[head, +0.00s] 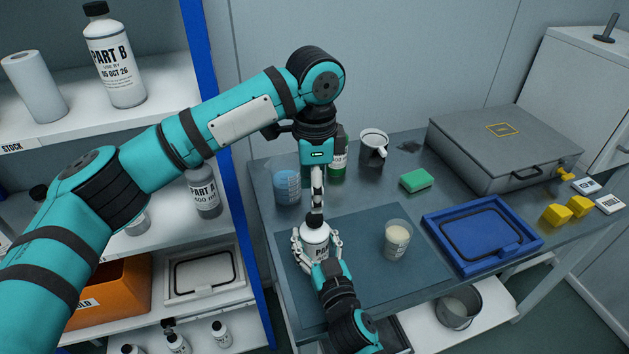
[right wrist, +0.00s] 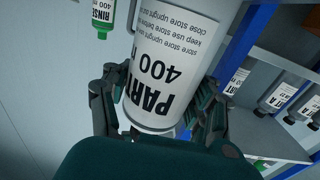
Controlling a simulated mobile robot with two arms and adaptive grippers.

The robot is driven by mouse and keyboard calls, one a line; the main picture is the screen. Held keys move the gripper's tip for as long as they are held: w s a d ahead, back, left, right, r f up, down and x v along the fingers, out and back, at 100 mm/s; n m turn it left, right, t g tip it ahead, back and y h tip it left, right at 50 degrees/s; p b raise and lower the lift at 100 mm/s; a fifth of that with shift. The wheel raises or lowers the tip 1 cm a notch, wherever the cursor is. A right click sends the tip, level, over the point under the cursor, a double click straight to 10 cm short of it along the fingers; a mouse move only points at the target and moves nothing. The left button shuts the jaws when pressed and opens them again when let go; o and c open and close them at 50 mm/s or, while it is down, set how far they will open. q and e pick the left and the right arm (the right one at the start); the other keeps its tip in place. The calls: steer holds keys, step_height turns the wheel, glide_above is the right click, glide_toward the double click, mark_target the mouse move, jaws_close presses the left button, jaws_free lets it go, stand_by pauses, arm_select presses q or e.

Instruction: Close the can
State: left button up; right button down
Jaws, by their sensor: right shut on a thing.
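A white bottle (head: 316,238) labelled "PART", the can, stands roughly upright over the dark mat. My right gripper (head: 317,247) comes from the front and is shut around its body. In the right wrist view the bottle (right wrist: 170,70) appears upside down between the fingers, with "400" on its label; its top is out of view there. My left gripper (head: 317,192) points straight down above the bottle's top, its fingers close together. A dark part shows at the bottle's neck; whether it is a cap, and whether the left fingers hold it, is too small to tell.
A cup (head: 397,240) stands on the mat (head: 425,268) to the right. Behind are a blue container (head: 287,187), a green bottle (head: 338,160), a mug (head: 373,148) and a green sponge (head: 416,180). A blue tray (head: 480,237) and grey case (head: 490,150) take up the right.

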mark_target(314, 216)
arm_select(q)
steer(key=n, duration=0.8)
steer(key=shift+r, duration=0.25)
steer(key=n, duration=0.7)
steer(key=shift+r+n, duration=0.2)
steer(key=shift+n, duration=0.1)
steer(key=n, duration=0.7)
steer(key=shift+r, duration=0.2)
steer(key=n, duration=0.6)
steer(key=shift+r+n, duration=0.15)
steer(key=shift+n, duration=0.25)
steer(key=shift+f, duration=4.05)
